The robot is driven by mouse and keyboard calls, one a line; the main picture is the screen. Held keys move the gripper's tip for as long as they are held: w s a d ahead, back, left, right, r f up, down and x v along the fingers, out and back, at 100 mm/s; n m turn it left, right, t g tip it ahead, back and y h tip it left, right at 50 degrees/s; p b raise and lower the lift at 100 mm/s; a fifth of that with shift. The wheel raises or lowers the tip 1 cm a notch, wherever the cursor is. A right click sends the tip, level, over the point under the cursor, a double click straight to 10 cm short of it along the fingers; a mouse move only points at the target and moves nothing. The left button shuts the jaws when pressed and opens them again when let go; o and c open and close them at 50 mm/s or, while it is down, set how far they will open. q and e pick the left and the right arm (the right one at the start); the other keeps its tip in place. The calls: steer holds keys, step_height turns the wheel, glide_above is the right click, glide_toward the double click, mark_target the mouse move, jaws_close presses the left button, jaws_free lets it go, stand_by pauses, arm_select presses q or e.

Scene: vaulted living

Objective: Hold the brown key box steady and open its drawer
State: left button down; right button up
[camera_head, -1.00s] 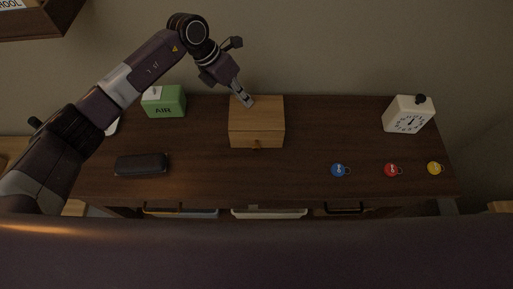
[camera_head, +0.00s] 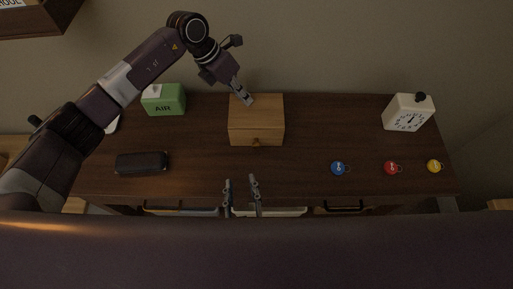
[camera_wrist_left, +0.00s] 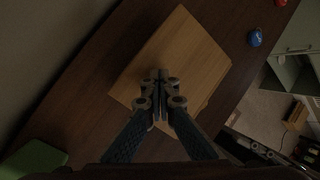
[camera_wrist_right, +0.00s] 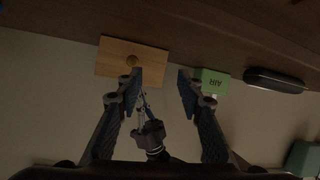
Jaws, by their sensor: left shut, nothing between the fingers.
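The brown key box (camera_head: 257,113) is a light wooden box on the dark table, its drawer front with a small round knob (camera_head: 256,141) facing me. The drawer looks closed. My left gripper (camera_head: 248,101) is shut and empty, its tips at the top of the box near its back left; the left wrist view also shows the shut fingers (camera_wrist_left: 160,80) over the box top. My right gripper (camera_head: 241,181) is open and empty in front of the table's front edge, facing the drawer.
A green AIR box (camera_head: 164,101) and a dark case (camera_head: 141,163) are left of the key box. A white clock (camera_head: 408,112) stands right. Blue (camera_head: 338,168), red (camera_head: 391,167) and yellow (camera_head: 434,166) key tags lie front right. The tabletop before the box is clear.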

mark_target(256, 147)
steer(key=d+m, duration=0.1)
steer(key=d+r+m+h, duration=0.1)
steer(key=d+r, duration=0.1)
steer(key=shift+w+d+m, duration=0.1)
steer(key=shift+w+m, duration=0.2)
steer(key=shift+m, duration=0.1)
steer(key=shift+m+h, duration=0.3)
steer(key=x, duration=1.2)
steer(key=shift+w+d+r, duration=0.1)
steer(key=shift+d+r, duration=0.1)
steer(key=shift+d, duration=0.1)
jaws_close()
